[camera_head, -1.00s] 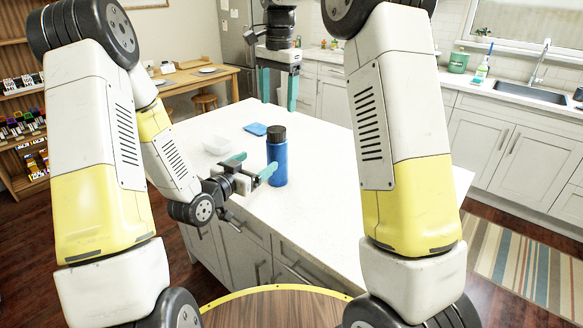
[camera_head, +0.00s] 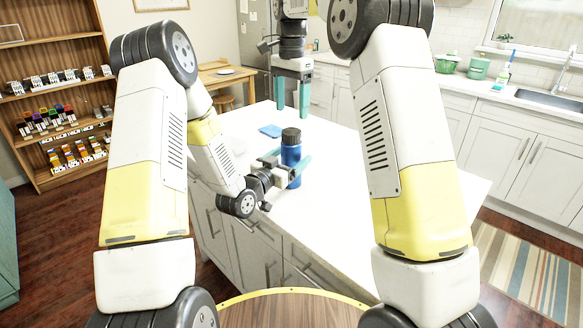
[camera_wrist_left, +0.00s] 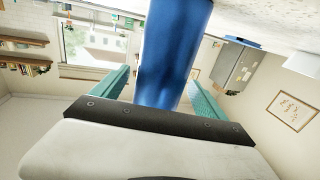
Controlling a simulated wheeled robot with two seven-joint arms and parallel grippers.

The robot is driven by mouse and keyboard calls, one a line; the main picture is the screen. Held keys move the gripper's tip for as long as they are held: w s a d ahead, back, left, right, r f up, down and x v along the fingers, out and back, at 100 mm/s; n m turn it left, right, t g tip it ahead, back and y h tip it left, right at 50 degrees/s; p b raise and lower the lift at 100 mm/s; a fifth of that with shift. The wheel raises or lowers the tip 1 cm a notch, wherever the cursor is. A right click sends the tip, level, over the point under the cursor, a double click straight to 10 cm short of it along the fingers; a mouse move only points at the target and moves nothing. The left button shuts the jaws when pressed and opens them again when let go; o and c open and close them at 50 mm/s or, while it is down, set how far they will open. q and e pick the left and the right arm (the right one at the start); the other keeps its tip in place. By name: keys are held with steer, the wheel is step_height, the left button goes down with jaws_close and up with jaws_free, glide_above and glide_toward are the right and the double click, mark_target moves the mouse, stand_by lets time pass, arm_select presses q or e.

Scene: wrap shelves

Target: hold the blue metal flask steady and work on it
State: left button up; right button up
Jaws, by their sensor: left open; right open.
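The blue metal flask (camera_head: 291,157) stands upright on the white island counter, with a black cap on top. My left gripper (camera_head: 286,168) is open at the flask, with one teal finger on each side of it. In the left wrist view the flask (camera_wrist_left: 172,50) stands between the two teal fingers, and gaps show beside it. My right gripper (camera_head: 292,98) is open and empty, pointing down above the counter behind the flask. My left arm hides part of the counter.
A flat blue item (camera_head: 270,131) lies on the white counter (camera_head: 345,200) behind the flask. The counter to the right of the flask is clear. A wooden shelf unit (camera_head: 50,85) with small goods stands at the far left.

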mark_target(291, 131)
arm_select(q)
jaws_close()
arm_select(e)
steer(key=m, duration=1.3)
steer(key=shift+f, duration=4)
steer(key=shift+c, duration=0.2)
